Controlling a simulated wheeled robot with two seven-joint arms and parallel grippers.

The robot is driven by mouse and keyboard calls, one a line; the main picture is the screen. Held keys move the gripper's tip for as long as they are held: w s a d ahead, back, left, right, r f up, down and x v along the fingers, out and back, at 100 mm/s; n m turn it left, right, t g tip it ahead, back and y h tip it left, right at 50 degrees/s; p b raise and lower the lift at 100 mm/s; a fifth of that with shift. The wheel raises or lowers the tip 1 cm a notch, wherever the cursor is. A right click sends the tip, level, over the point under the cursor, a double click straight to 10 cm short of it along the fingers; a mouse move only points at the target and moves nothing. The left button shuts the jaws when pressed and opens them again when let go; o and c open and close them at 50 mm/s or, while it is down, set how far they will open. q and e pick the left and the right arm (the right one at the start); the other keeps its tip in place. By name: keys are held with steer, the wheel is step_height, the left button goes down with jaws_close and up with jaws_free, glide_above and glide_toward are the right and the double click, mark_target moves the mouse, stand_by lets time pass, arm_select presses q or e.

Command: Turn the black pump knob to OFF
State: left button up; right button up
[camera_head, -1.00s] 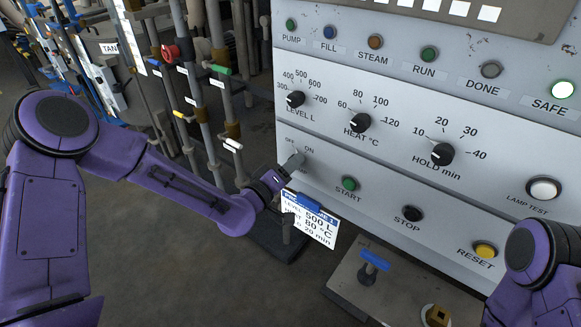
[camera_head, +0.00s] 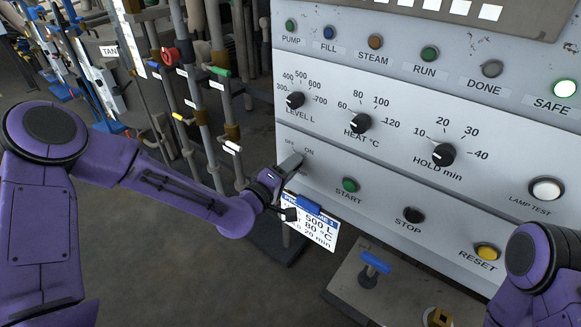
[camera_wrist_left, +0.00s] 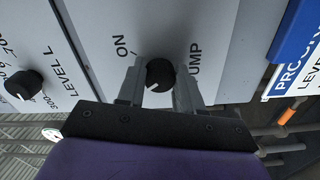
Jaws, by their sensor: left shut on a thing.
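The black pump knob (camera_wrist_left: 160,74) shows in the left wrist view between the two fingers of my left gripper (camera_wrist_left: 160,88). The gripper is shut on it. A small white mark sits at the knob's lower left edge in that view, on the side away from the ON label (camera_wrist_left: 121,47). The OFF label is hidden there, but OFF and ON show faintly above the gripper in the head view. In the head view my left gripper (camera_head: 289,165) reaches the panel and hides the knob. My right gripper is out of view.
The control panel (camera_head: 330,165) holds the LEVEL (camera_head: 295,100), HEAT (camera_head: 361,123) and HOLD (camera_head: 443,154) knobs, with START (camera_head: 350,185) and STOP (camera_head: 413,215) buttons to the right. A process card (camera_head: 318,232) hangs just below my gripper. Pipes with valves stand at left.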

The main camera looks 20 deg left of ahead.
arm_select(q)
steer(key=o, duration=1)
steer(key=shift+o, duration=0.2)
steer(key=shift+s, duration=0.1)
steer(key=b+v, duration=0.1)
steer(key=v, duration=0.9)
steer(key=shift+s, duration=0.2)
steer(key=shift+a, duration=0.1)
